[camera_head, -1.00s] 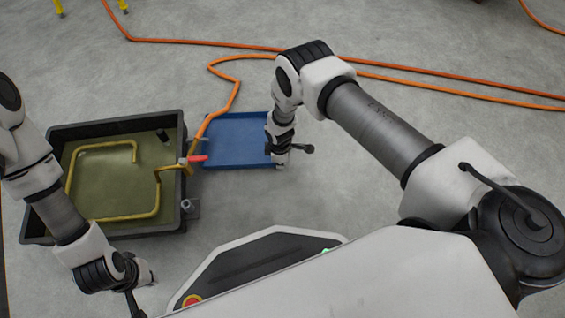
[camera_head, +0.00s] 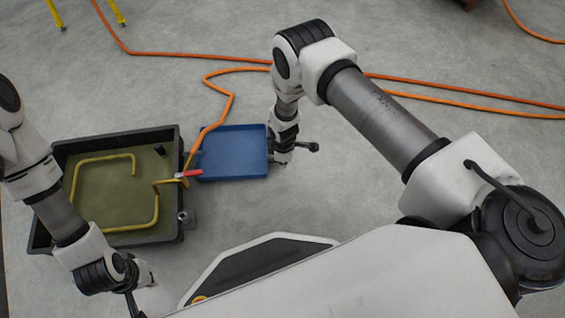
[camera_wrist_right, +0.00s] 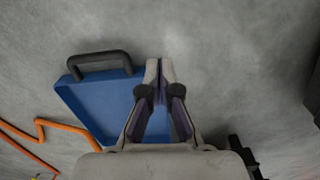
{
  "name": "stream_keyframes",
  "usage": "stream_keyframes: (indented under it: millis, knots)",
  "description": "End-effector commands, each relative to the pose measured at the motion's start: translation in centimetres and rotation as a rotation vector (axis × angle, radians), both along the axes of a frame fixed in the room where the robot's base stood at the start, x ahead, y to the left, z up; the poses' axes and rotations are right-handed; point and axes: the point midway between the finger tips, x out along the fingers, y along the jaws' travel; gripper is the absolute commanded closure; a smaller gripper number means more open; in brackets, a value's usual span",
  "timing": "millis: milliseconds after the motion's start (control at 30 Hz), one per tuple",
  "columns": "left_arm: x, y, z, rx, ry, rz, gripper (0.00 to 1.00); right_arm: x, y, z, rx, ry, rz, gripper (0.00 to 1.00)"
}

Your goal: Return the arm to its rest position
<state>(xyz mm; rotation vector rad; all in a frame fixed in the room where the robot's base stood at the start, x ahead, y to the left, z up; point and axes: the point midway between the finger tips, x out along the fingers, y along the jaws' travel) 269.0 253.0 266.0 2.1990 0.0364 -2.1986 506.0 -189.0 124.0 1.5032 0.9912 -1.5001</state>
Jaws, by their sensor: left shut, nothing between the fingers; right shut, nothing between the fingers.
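My right arm reaches down from the right in the head view. Its gripper (camera_head: 279,160) is small there, beside the right edge of the blue tray (camera_head: 232,154). In the right wrist view, the gripper (camera_wrist_right: 159,76) has its fingertips together with nothing between them. The blue tray (camera_wrist_right: 90,100) lies below and to the left of the fingers, partly hidden behind them. My left arm comes in at the left over the near left part of the dark basin. Its gripper (camera_head: 147,275) is partly hidden by the wrist, below the basin, and holds nothing visible.
The black-rimmed basin (camera_head: 112,138) holds a greenish floor and a bent yellow pipe (camera_head: 157,205). A red lever (camera_head: 193,173) sits at its right side, where an orange hose (camera_head: 232,95) leads away. Bare grey floor lies right of the tray. Yellow legs (camera_head: 55,15) stand at top left.

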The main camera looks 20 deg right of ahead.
Motion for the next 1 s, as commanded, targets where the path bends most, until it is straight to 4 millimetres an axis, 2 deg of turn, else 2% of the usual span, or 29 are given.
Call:
stream_keyframes:
  millis: [67, 367, 467, 500, 567, 700, 1000]
  knots:
    - [0.0, 0.0, 0.4, 0.0, 0.0, 0.0, 1.0, 0.0, 0.0, 0.7, 0.0, -0.001, 0.001, 1.0]
    - [0.0, 0.0, 0.3, 0.0, 0.0, 0.0, 1.0, 0.2, 0.0, 0.7, 0.0, -0.003, 0.001, 1.0]
    - [0.0, 0.0, 0.3, 0.0, 0.0, 0.0, 1.0, 1.6, -0.4, 1.8, -0.001, -0.027, -0.008, 1.0]
    - [0.0, 0.0, 0.4, 0.0, 0.0, 0.0, 1.0, 2.1, -1.1, 2.8, -0.003, -0.035, -0.02, 1.0]
    - [0.0, 0.0, 0.4, 0.0, 0.001, 0.0, 1.0, -0.3, -2.5, 3.9, -0.011, 0.013, -0.046, 1.0]
    - [0.0, 0.0, 0.5, 0.0, 0.0, 0.0, 1.0, -7.3, -4.8, 6.1, -0.014, 0.078, -0.192, 1.0]
    - [0.0, 0.0, 0.7, 0.0, 0.0, 0.0, 1.0, -21.0, -6.3, 12.1, -0.027, 0.113, -0.727, 1.0]
